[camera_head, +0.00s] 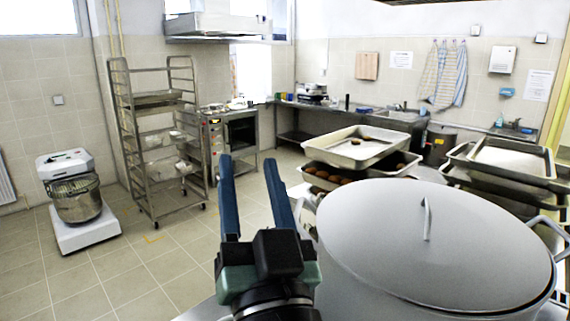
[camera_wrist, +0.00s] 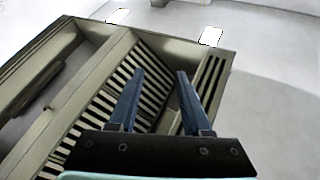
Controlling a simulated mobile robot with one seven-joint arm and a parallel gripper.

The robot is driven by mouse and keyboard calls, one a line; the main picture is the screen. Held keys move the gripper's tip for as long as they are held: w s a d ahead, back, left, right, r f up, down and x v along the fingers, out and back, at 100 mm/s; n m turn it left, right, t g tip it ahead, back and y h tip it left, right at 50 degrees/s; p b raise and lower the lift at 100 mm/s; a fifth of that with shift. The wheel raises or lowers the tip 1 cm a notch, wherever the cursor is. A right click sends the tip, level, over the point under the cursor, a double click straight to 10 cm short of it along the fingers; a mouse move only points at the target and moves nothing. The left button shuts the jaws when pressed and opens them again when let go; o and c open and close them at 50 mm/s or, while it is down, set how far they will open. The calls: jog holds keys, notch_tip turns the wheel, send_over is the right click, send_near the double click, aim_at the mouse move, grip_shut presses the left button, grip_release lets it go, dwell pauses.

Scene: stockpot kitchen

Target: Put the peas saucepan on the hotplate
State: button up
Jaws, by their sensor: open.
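No saucepan marked as peas and no hotplate can be made out in either view. A large grey lidded pot (camera_head: 425,245) fills the lower right of the head view, with a handle on its lid; its contents are hidden. My gripper (camera_head: 248,165) stands just left of the pot in the head view, its two blue fingers apart and pointing up and away. In the wrist view my gripper (camera_wrist: 160,73) is open with nothing between the fingers. Beyond it is a framed, slatted structure (camera_wrist: 150,85) that looks like an extractor hood; I cannot tell for sure.
Metal trays (camera_head: 360,146) stand behind the pot, the lower one holding brown rolls. More trays (camera_head: 510,158) are stacked at the right. A tray rack (camera_head: 150,140), a mixer (camera_head: 75,200) and an oven (camera_head: 240,140) stand at the left and back. The tiled floor (camera_head: 130,265) between is clear.

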jog(key=s+d+r+t+h, duration=0.2)
jog(key=s+r+h, duration=0.1)
jog(key=r, duration=0.4)
jog(key=s+d+r+t+h, duration=0.1)
jog(key=s+r+t+h, duration=0.1)
jog(key=s+r, duration=0.4)
notch_tip(320, 180, up, 2)
jog(key=shift+s+d+r+t+h, duration=0.15)
jog(key=shift+s+d+t+h, duration=0.15)
jog(key=shift+d+h, duration=0.1)
